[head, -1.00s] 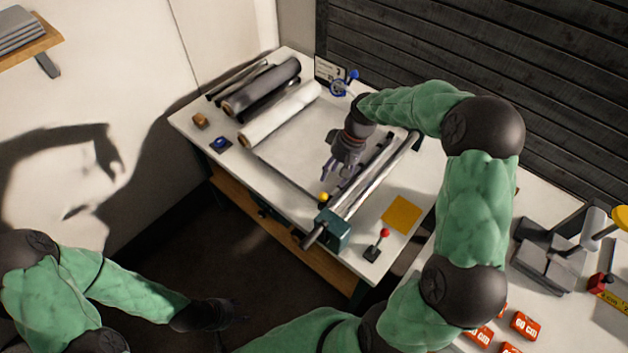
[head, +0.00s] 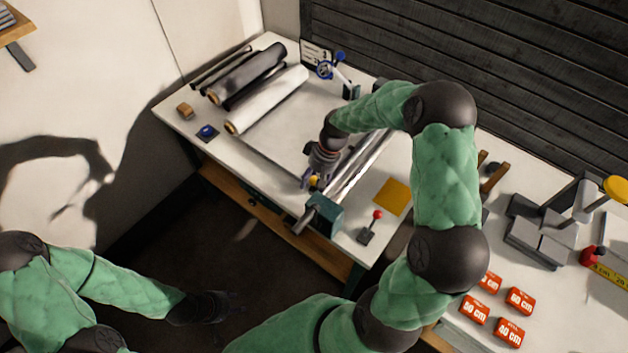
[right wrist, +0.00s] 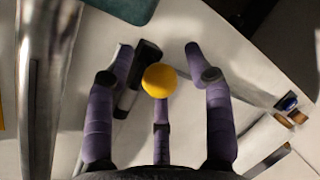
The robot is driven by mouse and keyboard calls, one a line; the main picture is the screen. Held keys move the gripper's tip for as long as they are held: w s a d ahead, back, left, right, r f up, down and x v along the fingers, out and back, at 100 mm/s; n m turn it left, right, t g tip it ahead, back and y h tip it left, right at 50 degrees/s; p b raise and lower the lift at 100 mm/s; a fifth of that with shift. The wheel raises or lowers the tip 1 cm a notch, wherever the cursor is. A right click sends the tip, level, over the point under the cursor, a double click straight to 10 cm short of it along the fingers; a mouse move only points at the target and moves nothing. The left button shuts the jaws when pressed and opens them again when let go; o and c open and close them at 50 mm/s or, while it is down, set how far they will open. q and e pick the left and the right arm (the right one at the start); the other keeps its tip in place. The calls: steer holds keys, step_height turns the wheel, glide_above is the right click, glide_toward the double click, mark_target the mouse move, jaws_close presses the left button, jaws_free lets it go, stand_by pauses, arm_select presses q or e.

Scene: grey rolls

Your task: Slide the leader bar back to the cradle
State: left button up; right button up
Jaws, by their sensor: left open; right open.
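A yellow ball knob (head: 314,181) stands at the near end of the pale work surface, just left of the silver roller (head: 362,168). It looks like the leader bar's knob, but most of the bar is hidden behind my right arm. My right gripper (head: 308,181) is open right at the knob. In the right wrist view the yellow knob (right wrist: 160,80) sits between the spread purple fingers, with a dark piece (right wrist: 135,85) beside it. I cannot tell which part is the cradle. My left gripper (head: 230,305) is open and empty, low over the dark floor.
A teal end block (head: 325,215) holds the roller's near end. A red-knobbed lever (head: 371,225) and a yellow pad (head: 393,196) lie to its right. Dark and white rolls (head: 268,98) lie at the back left. Several orange length cards (head: 475,310) lie on the right table.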

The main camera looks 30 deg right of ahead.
jaws_close()
